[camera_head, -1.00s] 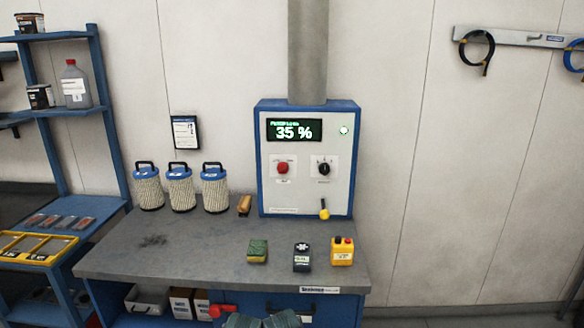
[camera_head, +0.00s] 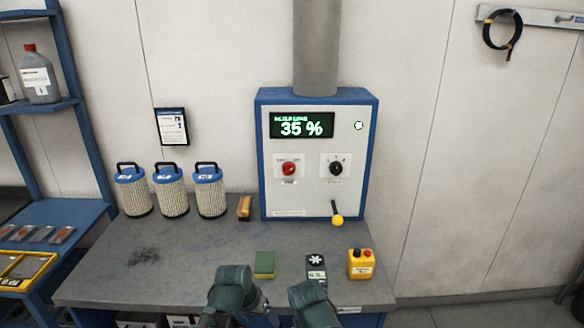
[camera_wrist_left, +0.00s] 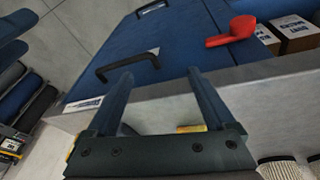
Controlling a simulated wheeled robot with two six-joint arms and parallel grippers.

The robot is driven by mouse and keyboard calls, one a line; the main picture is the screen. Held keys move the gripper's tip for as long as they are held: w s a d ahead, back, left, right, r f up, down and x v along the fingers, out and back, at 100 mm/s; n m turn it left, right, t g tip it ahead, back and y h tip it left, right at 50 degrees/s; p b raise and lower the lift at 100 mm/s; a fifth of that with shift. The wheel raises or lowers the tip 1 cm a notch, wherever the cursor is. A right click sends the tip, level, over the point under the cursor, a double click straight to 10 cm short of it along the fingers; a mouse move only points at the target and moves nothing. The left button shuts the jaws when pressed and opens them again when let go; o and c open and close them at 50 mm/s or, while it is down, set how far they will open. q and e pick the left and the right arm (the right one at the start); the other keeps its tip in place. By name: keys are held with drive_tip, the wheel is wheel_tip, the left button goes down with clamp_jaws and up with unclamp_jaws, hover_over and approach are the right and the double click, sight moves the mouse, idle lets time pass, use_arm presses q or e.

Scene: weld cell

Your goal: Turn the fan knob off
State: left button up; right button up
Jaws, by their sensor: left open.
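The blue-edged control box (camera_head: 268,150) stands at the back of the bench under a grey duct. A black rotary knob (camera_head: 336,168) is on its right side and a red knob (camera_head: 289,168) on its left. The labels are too small to read, so I cannot tell which is marked fan. The display (camera_head: 302,125) reads 35 %, with a lit white-green lamp (camera_head: 359,125) beside it. My left gripper (camera_wrist_left: 160,73) is open and empty, low at the bench front and apart from the box. My right arm shows at the bottom; its fingers are hidden.
On the bench (camera_head: 200,250) are several filters (camera_head: 170,192), a brush (camera_head: 244,207), a sponge (camera_head: 265,264), a dark meter (camera_head: 316,268) and a yellow button box (camera_head: 360,263). A yellow-tipped lever (camera_head: 337,219) sticks out below the knobs. Blue drawers (camera_wrist_left: 130,60) are below.

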sight(289, 172)
use_arm(q)
drive_tip(key=w+d+r+t+h, duration=0.1)
drive_tip(key=w, duration=0.1)
drive_tip(key=w+d+r+m+t, duration=0.1)
drive_tip(key=w+r, duration=0.1)
drive_tip(key=w, duration=0.1)
drive_tip(key=w+d+r+t+h, duration=0.1)
drive_tip(key=w+d, duration=0.1)
drive_tip(key=w, duration=0.1)
drive_tip(key=shift+r+h+p, duration=0.15)
drive_tip(key=shift+h+p, duration=0.15)
drive_tip(key=shift+p, duration=0.05)
drive_tip(key=w+d+r+t+h, duration=0.1)
drive_tip(key=w+d+r+t, duration=0.35)
drive_tip(key=w+r, duration=0.3)
drive_tip(key=w+d+r+t+h, duration=0.1)
drive_tip(key=w+d+r+t, duration=0.2)
drive_tip(key=w+r+t, duration=0.35)
drive_tip(key=w+a+r+n+y, duration=0.1)
drive_tip(key=w+y, duration=0.1)
drive_tip(key=w, duration=0.4)
drive_tip(key=w+a+r+n+t+y, duration=0.1)
drive_tip(key=w+y, duration=0.1)
drive_tip(key=w, duration=0.5)
drive_tip(key=w+a+r+n+y, duration=0.1)
drive_tip(key=w+n+y, duration=0.1)
drive_tip(key=w, duration=0.4)
drive_tip(key=shift+w+a+r+y, duration=0.25)
drive_tip(key=shift+a+r+y, duration=0.05)
drive_tip(key=shift+r+y, duration=0.1)
